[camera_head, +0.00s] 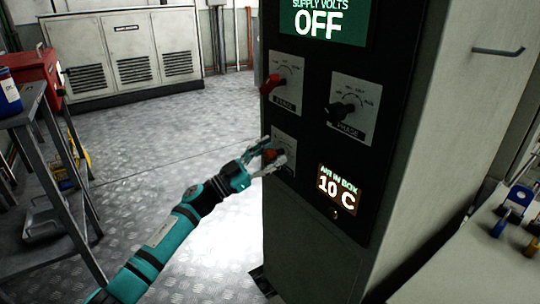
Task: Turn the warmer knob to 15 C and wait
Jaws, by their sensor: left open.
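My left gripper (273,158) is at the lower left dial of the dark control panel (385,150). It is open, with its fingers around or just in front of a red knob (272,155), which they partly hide. I cannot tell whether they touch it. The dial plate (285,143) behind is largely covered and its label is not readable. A lit display (336,190) to the right reads "AIR IN BOX 10 C". My right gripper is not in view.
Above are a red knob (271,84) and a black knob (341,112) on phase dials. A top screen (322,20) reads "SUPPLY VOLTS OFF". The metal floor between is clear.

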